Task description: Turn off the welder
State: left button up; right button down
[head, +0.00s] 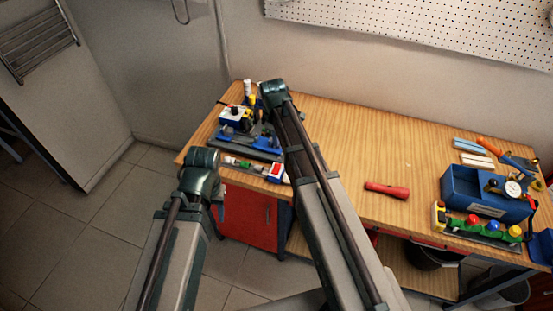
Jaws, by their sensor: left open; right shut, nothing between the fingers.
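The welder seems to be the small white and blue device (235,115) at the far left end of the wooden workbench (330,140). It has a dark and red part on top, and blue parts lie in front of it. Its switch is too small to make out. My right gripper (263,112) is at the end of the arm reaching over the bench, just right of the device; it is shut and empty, largely hidden by its wrist. My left gripper (217,203) is lower, in front of the bench's left front edge, open and mostly hidden by its wrist.
Small bottles (248,90) stand behind the device. A red flashlight-like tool (387,190) lies mid-bench. At right are a blue box (480,195) with a gauge and a row of coloured knobs (485,228). A red cabinet (250,218) stands below. The bench's middle is mostly clear.

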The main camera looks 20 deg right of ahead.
aim_at(278, 166)
jog(key=shift+f, duration=0.2)
jog(key=f+b, duration=0.4)
jog(key=w+f+b, duration=0.1)
jog(key=f+b, duration=0.4)
jog(key=d+f+b, duration=0.1)
jog(key=f+b, duration=0.3)
jog(key=b, duration=0.1)
jog(key=shift+w+f, duration=0.2)
jog(key=shift+f, duration=0.1)
jog(key=shift+f, duration=0.2)
